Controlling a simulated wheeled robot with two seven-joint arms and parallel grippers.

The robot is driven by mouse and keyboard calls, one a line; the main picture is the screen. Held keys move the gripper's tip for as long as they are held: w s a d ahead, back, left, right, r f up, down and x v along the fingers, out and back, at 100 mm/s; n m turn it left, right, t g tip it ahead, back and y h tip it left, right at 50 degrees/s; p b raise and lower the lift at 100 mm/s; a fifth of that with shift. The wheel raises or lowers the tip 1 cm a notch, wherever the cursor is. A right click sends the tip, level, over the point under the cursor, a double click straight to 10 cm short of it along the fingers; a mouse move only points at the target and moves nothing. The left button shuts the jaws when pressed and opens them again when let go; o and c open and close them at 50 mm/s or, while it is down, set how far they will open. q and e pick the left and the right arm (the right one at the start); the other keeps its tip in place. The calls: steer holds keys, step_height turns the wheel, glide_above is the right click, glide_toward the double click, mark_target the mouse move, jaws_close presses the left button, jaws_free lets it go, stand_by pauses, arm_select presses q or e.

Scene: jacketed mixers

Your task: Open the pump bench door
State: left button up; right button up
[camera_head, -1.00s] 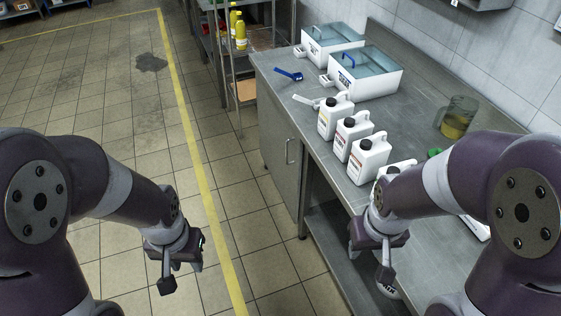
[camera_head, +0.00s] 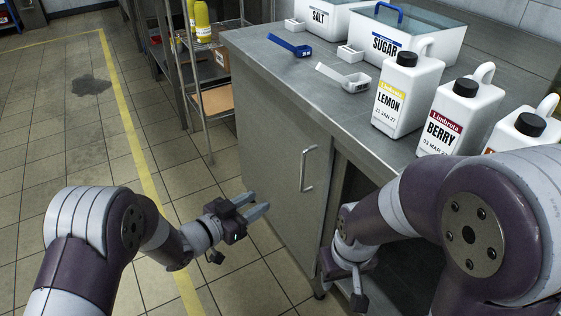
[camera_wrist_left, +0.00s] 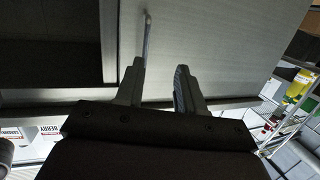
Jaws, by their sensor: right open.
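The pump bench door (camera_head: 268,150) is a plain grey metal panel at the left end of the steel bench, and it looks shut. Its upright bar handle (camera_head: 307,168) is near the panel's right edge. My left gripper (camera_head: 259,203) is left of the handle and lower in the picture, with its fingers pointing toward the door. In the left wrist view the fingers (camera_wrist_left: 158,82) are apart with nothing between them; the handle (camera_wrist_left: 148,38) shows just beyond the left finger. My right gripper (camera_head: 345,272) is low before the bench's open bay, open, its fingers partly hidden.
On the bench top (camera_head: 290,85) stand a lemon bottle (camera_head: 400,105), a berry bottle (camera_head: 455,122), a sugar bin (camera_head: 430,48) and a blue scoop (camera_head: 290,45). A wire shelf rack (camera_head: 200,70) stands beyond. The tiled floor (camera_head: 100,150) at left is clear.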

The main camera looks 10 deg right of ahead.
arm_select(q)
steer(key=w+d+r+h+b, duration=0.1)
steer(key=w+d+b, duration=0.1)
steer(key=d, duration=0.4)
steer(key=w+d+r+h+b, duration=0.1)
steer(key=w+d+r+b, duration=0.1)
steer(key=d, duration=0.4)
steer(key=shift+w+r+m+b, duration=0.3)
steer(key=shift+w+b, duration=0.1)
steer(key=shift+w, duration=0.4)
jaws_close()
